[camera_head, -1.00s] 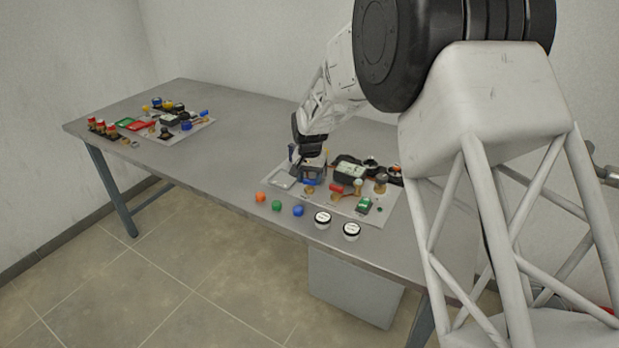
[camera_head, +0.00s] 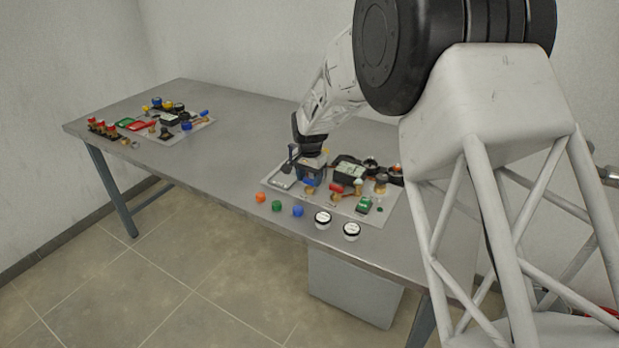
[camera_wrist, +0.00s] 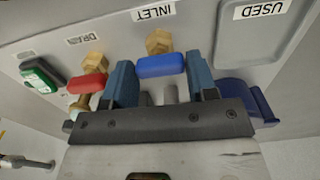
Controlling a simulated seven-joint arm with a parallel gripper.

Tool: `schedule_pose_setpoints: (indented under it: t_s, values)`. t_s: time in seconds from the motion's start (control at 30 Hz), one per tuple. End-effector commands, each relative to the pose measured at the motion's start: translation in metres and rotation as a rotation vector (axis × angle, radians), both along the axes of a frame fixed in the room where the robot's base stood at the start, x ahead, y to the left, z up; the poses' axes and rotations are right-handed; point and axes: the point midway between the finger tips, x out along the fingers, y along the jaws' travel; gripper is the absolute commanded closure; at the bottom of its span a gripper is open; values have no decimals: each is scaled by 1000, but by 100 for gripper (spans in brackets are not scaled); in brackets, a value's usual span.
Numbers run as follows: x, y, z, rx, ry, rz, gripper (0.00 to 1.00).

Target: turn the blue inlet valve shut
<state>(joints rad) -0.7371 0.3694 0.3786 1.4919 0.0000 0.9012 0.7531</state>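The blue inlet valve handle (camera_wrist: 162,66) lies level in the wrist view, just below its brass fitting (camera_wrist: 158,42) and the upside-down INLET label (camera_wrist: 155,12). My gripper (camera_wrist: 160,74) has its two blue-grey fingers spread wide, one near each end of the handle. The gap at each end is too narrow to tell whether the fingers touch it. In the head view my gripper (camera_head: 309,177) points down over the near panel (camera_head: 345,207), and the blue handle shows only as a small patch between the fingers.
A red handle (camera_wrist: 87,83) under a drain label stands left of the left finger in the wrist view. A green-and-black piece (camera_wrist: 42,76) is farther left. A dark blue part (camera_wrist: 259,104) lies close at right. Orange (camera_head: 261,197), green (camera_head: 276,205) and blue (camera_head: 298,211) caps line the table's front.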

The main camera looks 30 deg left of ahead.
Motion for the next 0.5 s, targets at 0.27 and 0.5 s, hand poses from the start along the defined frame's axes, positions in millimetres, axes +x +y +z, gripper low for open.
schedule_pose_setpoints:
  t_s: [0.27,0.5]
  values:
    - [0,0,0,0,0,1,23]
    - [0,0,2,0,0,1,23]
